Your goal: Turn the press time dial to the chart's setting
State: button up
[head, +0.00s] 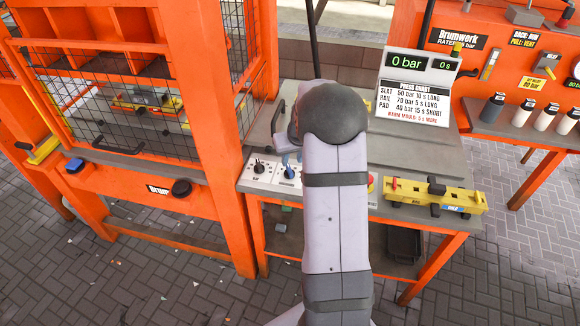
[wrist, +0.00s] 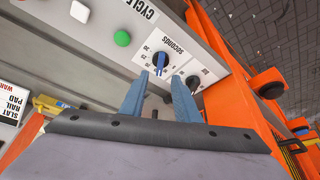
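The seconds dial (wrist: 160,60) is a dark blue knob on a white numbered plate in the wrist view; its exact setting is too small to read. My gripper (wrist: 158,76) has two blue fingers spread apart, tips pointing at this dial, one to each side in the picture. Whether they touch it I cannot tell. In the head view my gripper (head: 287,160) is at the panel, mostly hidden by my arm. The press chart (head: 413,101) reads SLAT 50 bar 10 s LONG, RAIL 70 bar 5 s LONG, PAD 40 bar 15 s SHORT, WARM MOULD: 5 s MORE. The display (head: 423,64) above reads 0 bar and 0 s.
The bar dial (head: 258,169) sits beside the seconds dial. A green button (wrist: 122,39) and a CYCLE label are on the same panel. A yellow mould (head: 433,197) lies on the bench's front right. The orange press frame (head: 210,120) stands close left.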

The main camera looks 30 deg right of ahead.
aim_at(290, 169)
jog(key=shift+p+x, duration=1)
jog(key=shift+x, duration=2.6)
jog(key=shift+f, duration=0.1)
grip_shut()
